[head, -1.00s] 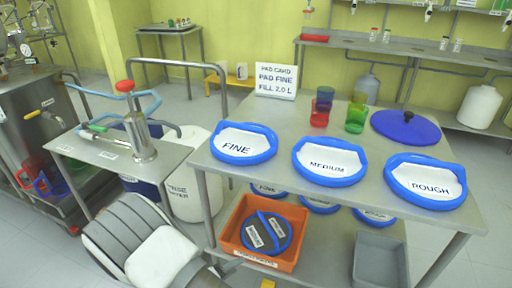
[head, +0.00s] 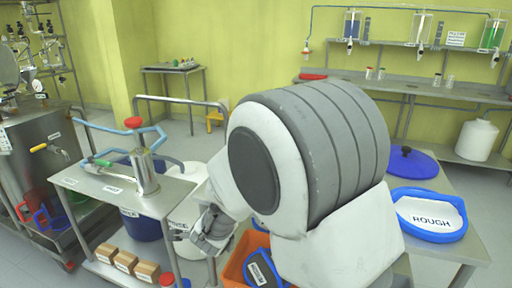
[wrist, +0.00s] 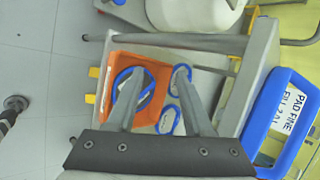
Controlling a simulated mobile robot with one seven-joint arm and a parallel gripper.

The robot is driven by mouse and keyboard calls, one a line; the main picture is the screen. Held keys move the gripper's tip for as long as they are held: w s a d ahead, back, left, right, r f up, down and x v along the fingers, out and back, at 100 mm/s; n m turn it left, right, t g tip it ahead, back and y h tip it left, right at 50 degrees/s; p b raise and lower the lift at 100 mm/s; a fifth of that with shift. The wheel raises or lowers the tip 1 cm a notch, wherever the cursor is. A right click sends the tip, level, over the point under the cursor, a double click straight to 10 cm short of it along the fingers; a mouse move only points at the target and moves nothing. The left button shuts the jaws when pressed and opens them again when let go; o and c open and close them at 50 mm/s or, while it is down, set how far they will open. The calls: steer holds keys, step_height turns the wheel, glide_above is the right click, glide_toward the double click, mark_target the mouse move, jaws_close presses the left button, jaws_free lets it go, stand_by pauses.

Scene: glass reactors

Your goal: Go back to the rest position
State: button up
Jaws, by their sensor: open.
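My gripper (wrist: 160,82) is open and empty in the wrist view. Its two fingers are apart, above the lower shelf with an orange crate (wrist: 150,62). The blue-rimmed ROUGH pad (head: 430,215) lies on the right of the steel table. My arm hides the table's middle and left.
A blue lid (head: 412,162) lies behind the ROUGH pad. A steel cart (head: 110,187) with a red-topped metal cylinder (head: 146,170) stands left of my arm. Small brown boxes (head: 125,261) sit on its lower shelf. A card reading PAD FINE (wrist: 291,110) shows beside a blue rim.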

steer(key=s+d+r+n+g+y, duration=0.1)
steer(key=s+d+r+n, duration=0.35)
steer(key=r, duration=0.35)
steer(key=s+d+r+n+y, duration=0.2)
steer(key=s+d+r+n, duration=0.1)
steer(key=d+r+n, duration=0.3)
steer(key=s+d+r+n+g+h, duration=0.1)
steer(key=s+d+r+n+h, duration=0.25)
steer(key=s+d, duration=0.5)
steer(key=s+d+r+n+g+h, duration=0.15)
steer(key=s+d+n, duration=0.25)
steer(key=s+d, duration=0.4)
step_height(320, 180, up, 20)
steer(key=a+p, duration=0.1)
steer(key=p, duration=1.9)
steer(key=shift+s+a+f+t, duration=0.25)
steer(key=shift+s+a+t, duration=0.1)
steer(key=shift+t, duration=0.1)
steer(key=shift+a+n, duration=0.1)
steer(key=shift+n, duration=0.2)
